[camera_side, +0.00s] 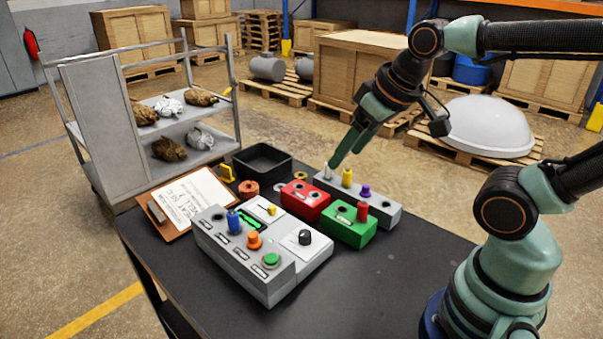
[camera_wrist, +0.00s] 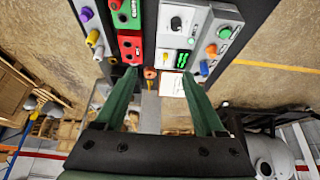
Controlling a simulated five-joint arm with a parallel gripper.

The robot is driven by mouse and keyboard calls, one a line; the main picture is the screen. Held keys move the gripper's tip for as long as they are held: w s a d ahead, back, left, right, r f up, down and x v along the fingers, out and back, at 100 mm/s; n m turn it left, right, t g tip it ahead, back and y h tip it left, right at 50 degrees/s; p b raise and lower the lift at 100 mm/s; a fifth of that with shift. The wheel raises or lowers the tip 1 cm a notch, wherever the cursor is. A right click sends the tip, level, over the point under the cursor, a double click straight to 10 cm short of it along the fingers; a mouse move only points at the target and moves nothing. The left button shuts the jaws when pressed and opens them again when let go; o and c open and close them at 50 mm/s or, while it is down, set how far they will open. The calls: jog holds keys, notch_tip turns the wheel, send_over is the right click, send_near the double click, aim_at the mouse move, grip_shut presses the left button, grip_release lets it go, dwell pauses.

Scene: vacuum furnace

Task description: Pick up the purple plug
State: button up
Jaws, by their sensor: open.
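The purple plug (camera_side: 365,191) stands upright in the grey block (camera_side: 386,212), right of a yellow plug (camera_side: 347,177) and a white plug (camera_side: 328,171). In the wrist view the purple plug (camera_wrist: 87,14) is at the top left, outside the space between the fingers. My gripper (camera_side: 337,163) is at the white-plug end of the block, left of the purple plug; I cannot tell whether it touches the white plug. In the wrist view my gripper (camera_wrist: 158,74) has its green fingers spread, with no plug held between them.
A red box (camera_side: 305,201) and a green box (camera_side: 348,225) with a red plug stand before the block. A control panel (camera_side: 262,245) with blue and orange plugs, a clipboard (camera_side: 185,203) and a black tray (camera_side: 262,160) share the table. The table's front right is clear.

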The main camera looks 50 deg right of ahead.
jog(key=m+g, duration=0.6)
jog(key=m, duration=1.2)
send_over(366, 186)
jog(key=f, duration=1.4)
jog(key=shift+s+a+f, duration=0.1)
jog(key=shift+s+f, duration=0.1)
jog(key=shift+s, duration=0.05)
jog(key=shift+w+d+f, duration=0.1)
jog(key=shift+w+f, duration=0.05)
jog(key=shift+f, duration=1.25)
jog(key=shift+w+d+f, duration=0.1)
jog(key=shift+f, duration=1.25)
grip_shut()
